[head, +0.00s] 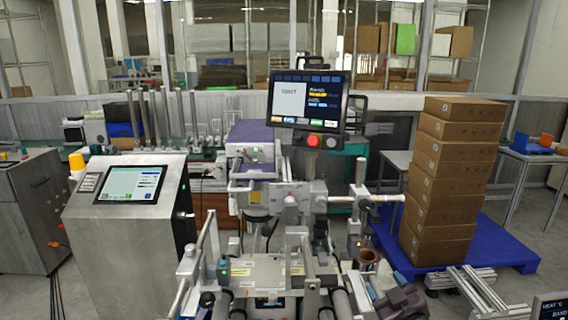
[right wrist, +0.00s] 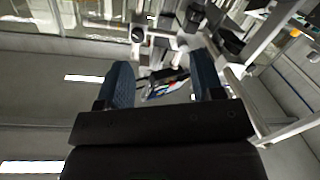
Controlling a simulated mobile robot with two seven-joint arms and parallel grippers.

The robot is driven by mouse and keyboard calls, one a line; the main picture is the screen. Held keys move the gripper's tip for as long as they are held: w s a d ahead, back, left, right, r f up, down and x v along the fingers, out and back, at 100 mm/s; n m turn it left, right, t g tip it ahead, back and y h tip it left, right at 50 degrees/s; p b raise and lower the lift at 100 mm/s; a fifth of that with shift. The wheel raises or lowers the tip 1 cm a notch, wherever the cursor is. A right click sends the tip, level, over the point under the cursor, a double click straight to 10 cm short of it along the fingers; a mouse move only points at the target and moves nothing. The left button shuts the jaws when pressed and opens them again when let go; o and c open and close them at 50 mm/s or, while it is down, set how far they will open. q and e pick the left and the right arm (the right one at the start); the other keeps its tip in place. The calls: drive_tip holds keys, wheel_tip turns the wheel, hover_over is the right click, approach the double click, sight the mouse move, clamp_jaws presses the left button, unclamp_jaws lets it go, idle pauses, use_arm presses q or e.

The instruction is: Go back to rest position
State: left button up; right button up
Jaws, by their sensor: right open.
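My right gripper (right wrist: 163,75) shows in the right wrist view with its two blue-padded fingers spread apart. Nothing is held between them. Behind the gap are blurred machine parts and a small bright-coloured patch, too unclear to name. In the head view, a dark shape (head: 400,300) at the lower right of the machine may be my right gripper, but its fingers are hard to make out. My left gripper does not show clearly in either view.
A machine with rollers (head: 265,270) and a screen (head: 306,103) fills the middle. A control cabinet (head: 125,225) stands at left. A tall stack of brown boxes (head: 447,185) stands on a blue pallet (head: 510,250) at right. Grey floor shows at the lower left.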

drive_tip(key=s+d+f+m+g+h, duration=0.1)
drive_tip(key=s+d+f+m+g, duration=0.1)
drive_tip(key=s+f, duration=0.8)
drive_tip(key=s+d+f+m+g+h, duration=0.1)
drive_tip(key=s+d+f+m+g, duration=0.2)
drive_tip(key=s+f, duration=0.7)
drive_tip(key=s, duration=0.6)
drive_tip(key=shift+s+f+h, duration=0.2)
drive_tip(key=shift+s+h, duration=0.05)
drive_tip(key=shift+h, duration=0.05)
drive_tip(key=shift+a, duration=0.1)
